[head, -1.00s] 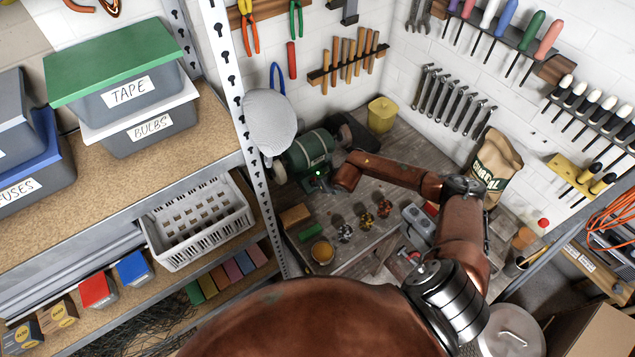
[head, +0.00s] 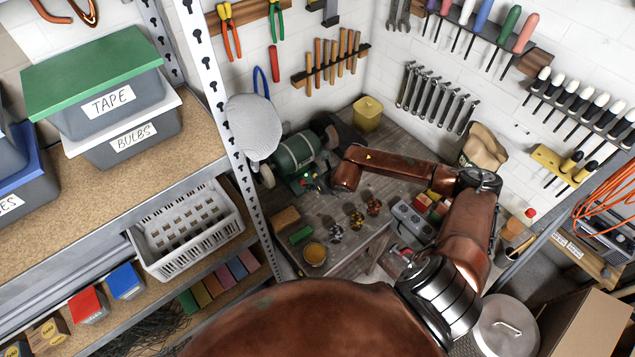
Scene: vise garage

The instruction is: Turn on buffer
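The buffer (head: 298,152) is a green bench machine with a pale wheel on its left side, standing at the back of the workbench. Small green and red spots show low on its front. My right arm reaches in from the right, and its wrist end (head: 345,178) is just right of the buffer's front. The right gripper's fingers are small, dark and mostly hidden beside the buffer's base, so I cannot tell their opening or whether they touch it. My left gripper is not in view.
A metal shelf with bins and a white basket (head: 190,230) stands at left. A perforated upright and a pale round pad (head: 253,127) are close to the buffer's left. A yellow container (head: 368,113), small parts and a grey tray-like block (head: 411,222) are on the bench.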

